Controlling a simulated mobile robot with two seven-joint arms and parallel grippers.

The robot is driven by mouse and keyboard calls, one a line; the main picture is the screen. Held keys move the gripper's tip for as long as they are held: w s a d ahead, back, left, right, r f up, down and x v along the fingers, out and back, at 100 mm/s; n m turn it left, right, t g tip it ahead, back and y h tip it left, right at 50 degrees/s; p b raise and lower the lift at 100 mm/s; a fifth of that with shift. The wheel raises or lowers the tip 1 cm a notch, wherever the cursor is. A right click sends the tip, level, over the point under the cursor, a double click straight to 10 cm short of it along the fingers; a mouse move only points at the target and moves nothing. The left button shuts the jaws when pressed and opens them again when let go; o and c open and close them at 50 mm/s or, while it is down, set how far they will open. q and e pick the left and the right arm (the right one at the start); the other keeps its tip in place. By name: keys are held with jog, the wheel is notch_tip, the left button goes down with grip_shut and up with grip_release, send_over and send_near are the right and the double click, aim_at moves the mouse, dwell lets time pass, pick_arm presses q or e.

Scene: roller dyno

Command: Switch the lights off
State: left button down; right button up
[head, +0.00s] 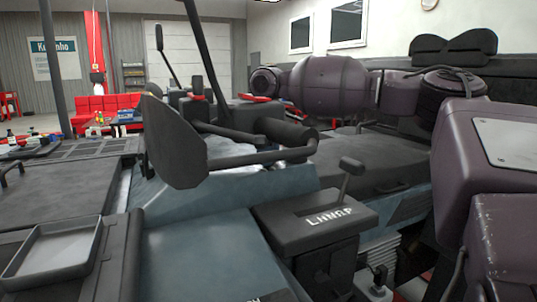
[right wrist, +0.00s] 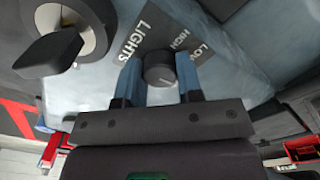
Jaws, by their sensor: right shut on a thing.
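The light knob (right wrist: 158,72) is a small dark round knob on a pale blue panel, beside a dark plate marked LIGHTS, HIGH and LOW (right wrist: 170,35). My right gripper (right wrist: 160,80) has its two blue fingers on either side of the knob and is shut on it. A pale mark shows on the knob's face. In the head view the knob and the right gripper's fingers cannot be made out. My left gripper is not in view.
In the right wrist view a black paddle-shaped handle (right wrist: 48,55) on a round base sits left of the knob. In the head view a lettered shifter box (head: 315,215) stands at centre right, a grey tray (head: 50,250) at lower left, and a dark disc (head: 172,140) on a bar.

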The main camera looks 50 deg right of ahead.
jog(key=shift+f+m, duration=0.1)
jog(key=shift+m, duration=0.2)
jog(key=o, duration=0.9)
notch_tip(320, 180, up, 11)
jog(key=shift+f, duration=0.1)
dwell(0.8)
